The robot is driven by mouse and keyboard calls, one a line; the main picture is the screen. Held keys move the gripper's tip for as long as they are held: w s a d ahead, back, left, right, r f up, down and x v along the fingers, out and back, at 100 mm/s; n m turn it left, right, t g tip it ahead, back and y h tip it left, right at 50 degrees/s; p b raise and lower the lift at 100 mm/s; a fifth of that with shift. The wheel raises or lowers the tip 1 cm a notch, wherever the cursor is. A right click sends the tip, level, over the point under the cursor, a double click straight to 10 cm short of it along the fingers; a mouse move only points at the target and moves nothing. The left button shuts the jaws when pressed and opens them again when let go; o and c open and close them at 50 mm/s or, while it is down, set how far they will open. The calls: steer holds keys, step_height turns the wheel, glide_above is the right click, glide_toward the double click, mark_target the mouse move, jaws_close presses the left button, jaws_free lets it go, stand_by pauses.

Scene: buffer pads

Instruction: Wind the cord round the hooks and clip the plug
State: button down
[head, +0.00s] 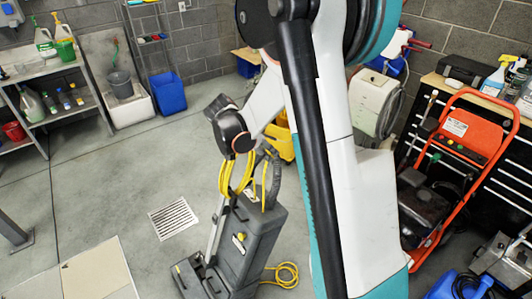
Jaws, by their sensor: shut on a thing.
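A dark grey upright floor machine (252,240) stands on the concrete floor in the lower middle of the head view. Yellow cord (226,178) hangs in long loops at its upper handle, and more lies in a loose coil (287,276) on the floor at its right. My gripper (233,151) is at the top of the cord loops by the handle. It is shut on the cord; its fingertips are small and mostly hidden by my wrist. The hooks cannot be made out behind the cord and my arm. I cannot make out the plug.
A floor drain (173,218) lies left of the machine, with clear floor around it. Cardboard (100,272) lies at the lower left. A blue bin (170,94) and shelves (62,112) stand behind. An orange-framed machine (457,150) stands at the right. My arm blocks the centre.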

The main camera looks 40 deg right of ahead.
steer(key=a+f+b, duration=0.1)
steer(key=f+b, duration=0.3)
steer(key=f, duration=0.3)
steer(key=a+f+b, duration=0.2)
steer(key=f+b, duration=0.2)
steer(key=f, duration=0.3)
steer(key=a+f+b, duration=0.2)
steer(key=f+b, duration=0.2)
steer(key=f, duration=0.3)
steer(key=shift+a+b, duration=0.15)
steer(key=shift+b, duration=0.15)
steer(key=a+f+b, duration=0.4)
steer(key=a+b, duration=0.1)
steer(key=a, duration=0.5)
steer(key=shift+s+a+f, duration=0.25)
steer(key=shift+a+f, duration=0.05)
steer(key=shift+a+r, duration=0.1)
